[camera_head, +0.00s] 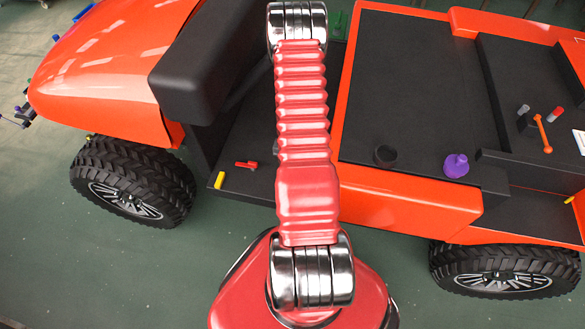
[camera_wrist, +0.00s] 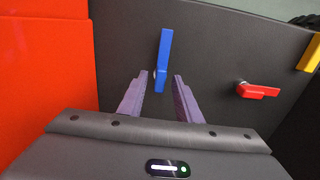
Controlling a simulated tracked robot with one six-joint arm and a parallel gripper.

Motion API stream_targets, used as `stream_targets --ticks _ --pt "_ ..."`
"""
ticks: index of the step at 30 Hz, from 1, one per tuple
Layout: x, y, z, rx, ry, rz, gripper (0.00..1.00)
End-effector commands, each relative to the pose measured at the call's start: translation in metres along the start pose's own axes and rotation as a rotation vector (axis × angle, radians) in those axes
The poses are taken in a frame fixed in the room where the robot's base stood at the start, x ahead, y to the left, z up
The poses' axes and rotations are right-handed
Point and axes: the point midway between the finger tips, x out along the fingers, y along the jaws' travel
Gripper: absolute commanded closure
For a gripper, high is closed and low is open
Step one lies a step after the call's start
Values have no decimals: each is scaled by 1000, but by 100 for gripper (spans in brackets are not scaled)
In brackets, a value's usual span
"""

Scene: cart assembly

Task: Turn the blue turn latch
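The blue turn latch (camera_wrist: 162,62) is a flat blue bar on a dark panel in the wrist view. It stands nearly upright in the picture, its lower end reaching between my fingertips. My gripper (camera_wrist: 162,82) is open, with one purple finger on each side of the bar's lower end. I see a gap on both sides, and cannot tell how deep the fingers reach around it. In the head view my red arm covers the middle, and both the gripper and the blue latch are hidden.
A red latch (camera_wrist: 258,91) sits to the right on the same panel, with a yellow piece (camera_wrist: 311,52) beyond it. An orange body panel (camera_wrist: 45,70) borders the left.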

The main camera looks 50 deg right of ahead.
Motion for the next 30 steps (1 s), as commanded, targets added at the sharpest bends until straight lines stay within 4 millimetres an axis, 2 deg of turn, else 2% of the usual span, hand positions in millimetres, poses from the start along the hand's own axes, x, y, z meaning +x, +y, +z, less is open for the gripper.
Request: stream_targets --ticks 4,17,30 --pt "0 0 0 0 0 0 69" --pt "0 0 0 0 0 0 99" --pt "0 0 0 1 0 0 100"
